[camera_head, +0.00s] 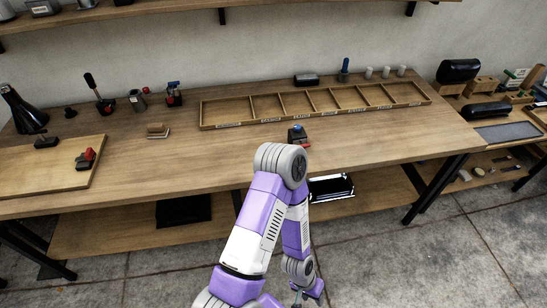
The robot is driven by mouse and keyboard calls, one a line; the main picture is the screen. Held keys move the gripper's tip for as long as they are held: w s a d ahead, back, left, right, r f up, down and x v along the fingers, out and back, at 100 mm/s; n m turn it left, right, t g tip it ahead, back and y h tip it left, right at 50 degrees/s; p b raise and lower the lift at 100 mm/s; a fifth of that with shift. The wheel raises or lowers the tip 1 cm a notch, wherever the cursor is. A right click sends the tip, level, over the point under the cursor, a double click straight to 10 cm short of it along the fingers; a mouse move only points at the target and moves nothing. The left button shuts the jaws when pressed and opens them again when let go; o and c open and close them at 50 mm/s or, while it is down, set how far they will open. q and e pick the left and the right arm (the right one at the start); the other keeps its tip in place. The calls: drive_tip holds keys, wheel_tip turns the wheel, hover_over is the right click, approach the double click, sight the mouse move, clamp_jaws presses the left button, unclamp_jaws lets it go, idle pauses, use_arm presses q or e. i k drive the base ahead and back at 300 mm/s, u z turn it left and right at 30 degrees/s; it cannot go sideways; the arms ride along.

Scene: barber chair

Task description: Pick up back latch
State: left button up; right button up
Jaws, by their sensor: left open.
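I cannot tell for sure which small part is the back latch. A dark part with a blue top (298,136) sits on the workbench just in front of the wooden divided tray (330,122). A red and black part (86,159) and a small black part (46,142) lie on the wooden board at the left. My left arm stands bent in front of the bench, its elbow near the blue-topped part in the picture. My left gripper (307,294) hangs low at the bottom edge, over the floor, small, open and away from these parts. My right gripper is out of view.
The workbench (200,180) has free room at its front. A side shelf with black cases (458,71) is at the right.

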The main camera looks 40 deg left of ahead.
sight(293, 137)
drive_tip(key=z, duration=0.05)
drive_tip(key=k, duration=0.15)
drive_tip(key=u, duration=1.15)
